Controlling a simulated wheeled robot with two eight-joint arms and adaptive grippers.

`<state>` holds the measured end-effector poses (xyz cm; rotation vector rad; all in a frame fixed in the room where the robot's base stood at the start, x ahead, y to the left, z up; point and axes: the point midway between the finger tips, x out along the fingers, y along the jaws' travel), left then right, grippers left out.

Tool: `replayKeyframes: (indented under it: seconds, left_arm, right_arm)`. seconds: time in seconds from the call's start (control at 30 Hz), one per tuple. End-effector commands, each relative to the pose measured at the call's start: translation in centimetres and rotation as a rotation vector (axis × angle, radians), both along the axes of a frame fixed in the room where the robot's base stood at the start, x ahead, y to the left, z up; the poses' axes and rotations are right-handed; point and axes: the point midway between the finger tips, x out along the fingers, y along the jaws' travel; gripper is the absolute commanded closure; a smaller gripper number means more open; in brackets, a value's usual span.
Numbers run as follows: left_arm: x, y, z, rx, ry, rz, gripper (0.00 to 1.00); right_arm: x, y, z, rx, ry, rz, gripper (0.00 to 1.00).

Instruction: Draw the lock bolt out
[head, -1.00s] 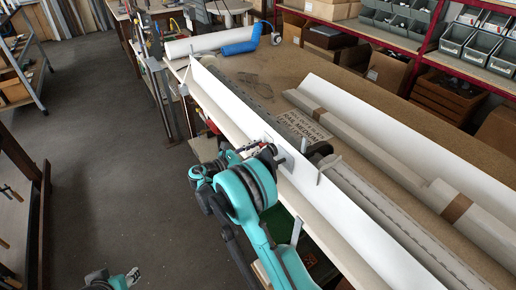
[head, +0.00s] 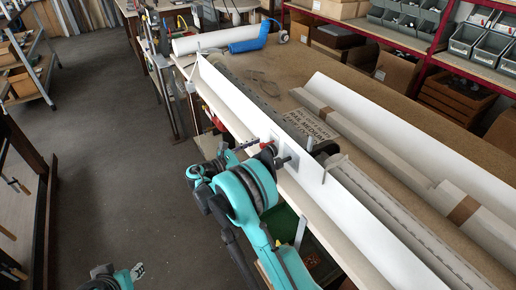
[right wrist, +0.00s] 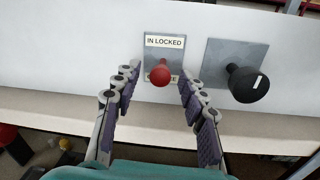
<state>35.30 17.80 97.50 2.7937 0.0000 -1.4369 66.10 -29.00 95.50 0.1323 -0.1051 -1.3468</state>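The lock bolt's red round knob (right wrist: 160,75) stands out from a small grey plate (right wrist: 164,52) labelled "IN LOCKED"; a second label behind the knob is mostly covered. In the right wrist view, my right gripper (right wrist: 163,82) is open, one finger row on each side of the knob, with gaps between. The knob also shows as a red spot in the head view (head: 266,143), beside my right gripper (head: 248,149).
A black knob (right wrist: 247,83) on a larger grey plate (right wrist: 226,60) sits right of the red one. Both plates are on a long white upright profile (head: 335,185) along the bench edge.

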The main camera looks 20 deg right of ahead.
Motion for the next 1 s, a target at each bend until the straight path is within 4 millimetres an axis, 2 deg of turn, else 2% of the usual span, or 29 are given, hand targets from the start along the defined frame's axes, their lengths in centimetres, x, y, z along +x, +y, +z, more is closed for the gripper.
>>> replayKeyframes:
  seconds: [0.13, 0.27, 0.5, 0.7, 0.83, 1.0]
  left_arm:
    - [0.0, 0.0, 0.0, 0.0, 0.0, 0.0, 0.61]
    - [0.0, 0.0, 0.0, 0.0, 0.0, 0.0, 0.61]
    - [0.0, 0.0, 0.0, 0.0, 0.0, 0.0, 0.61]
    - [0.0, 0.0, 0.0, 0.0, 0.0, 0.0, 0.61]
    - [0.0, 0.0, 0.0, 0.0, 0.0, 0.0, 0.61]
    - [0.0, 0.0, 0.0, 0.0, 0.0, 0.0, 0.61]
  right_arm:
    - [0.0, 0.2, 0.0, 0.0, 0.0, 0.0, 0.58]
    - [-0.3, 1.7, 0.0, 0.0, 0.0, 0.003, 0.58]
    - [-1.4, 6.9, 0.0, -0.001, 0.0, 0.004, 0.58]
    - [-2.3, 10.3, 0.0, 0.0, 0.0, 0.003, 0.58]
    - [-2.5, 11.4, 0.0, 0.0, 0.0, 0.001, 0.58]
    - [-2.7, 11.8, 0.0, 0.0, 0.0, 0.0, 0.58]
